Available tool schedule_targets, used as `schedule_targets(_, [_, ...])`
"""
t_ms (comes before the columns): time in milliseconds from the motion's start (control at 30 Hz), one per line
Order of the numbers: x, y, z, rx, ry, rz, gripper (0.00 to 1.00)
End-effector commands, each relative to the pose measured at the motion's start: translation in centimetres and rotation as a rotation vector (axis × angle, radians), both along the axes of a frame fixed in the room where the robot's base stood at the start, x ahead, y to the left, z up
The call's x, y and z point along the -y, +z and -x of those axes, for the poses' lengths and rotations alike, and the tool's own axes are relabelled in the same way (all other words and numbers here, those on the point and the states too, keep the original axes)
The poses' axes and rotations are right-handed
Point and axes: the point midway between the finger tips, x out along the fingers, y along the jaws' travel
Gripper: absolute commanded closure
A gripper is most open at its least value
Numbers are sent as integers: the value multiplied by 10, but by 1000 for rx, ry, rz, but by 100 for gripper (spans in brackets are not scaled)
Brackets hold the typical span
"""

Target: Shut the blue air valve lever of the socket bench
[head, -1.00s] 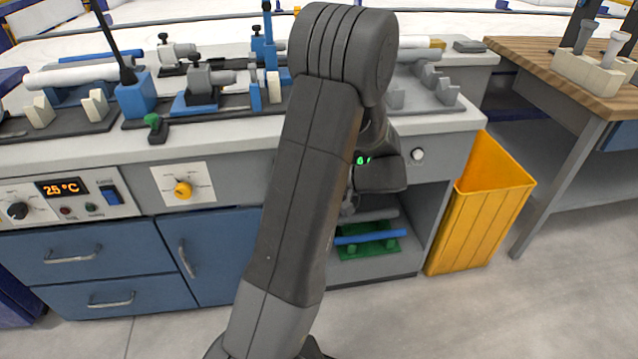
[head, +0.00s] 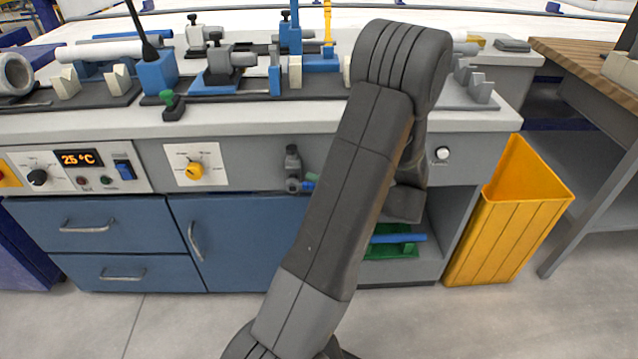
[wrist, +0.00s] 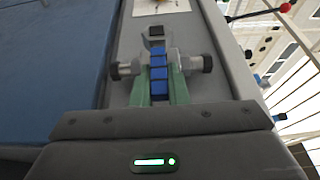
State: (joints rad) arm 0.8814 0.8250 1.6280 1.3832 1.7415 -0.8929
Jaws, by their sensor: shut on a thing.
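The air valve (head: 292,168) is a grey fitting on the bench front, left of my arm in the head view. Its blue lever (head: 311,178) points right, toward my arm. In the wrist view the valve body (wrist: 192,64) lies left to right, and the segmented blue lever (wrist: 158,72) lies crosswise to it. My gripper (wrist: 158,88) has its green fingers on both sides of the lever and is shut on it. In the head view my arm hides most of the gripper.
The socket bench (head: 240,122) carries pipe fittings and a green-handled clamp (head: 172,106). A yellow knob (head: 195,171) and a temperature panel (head: 82,158) are left of the valve. A yellow bin (head: 510,225) stands at the right. The floor in front is clear.

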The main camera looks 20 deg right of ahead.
Motion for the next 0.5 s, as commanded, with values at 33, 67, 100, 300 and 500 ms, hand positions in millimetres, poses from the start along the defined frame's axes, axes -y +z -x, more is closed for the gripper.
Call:
schedule_targets(33, [0, -1, 0, -2, -1, -3, 100])
schedule_targets(67, [0, -1, 0, -3, -1, -3, 100])
schedule_targets(100, [0, -1, 0, -3, 0, -3, 100])
schedule_targets(300, [-1, -1, 0, -3, 0, -3, 67])
schedule_targets(500, [0, -1, 0, -2, 0, -2, 65])
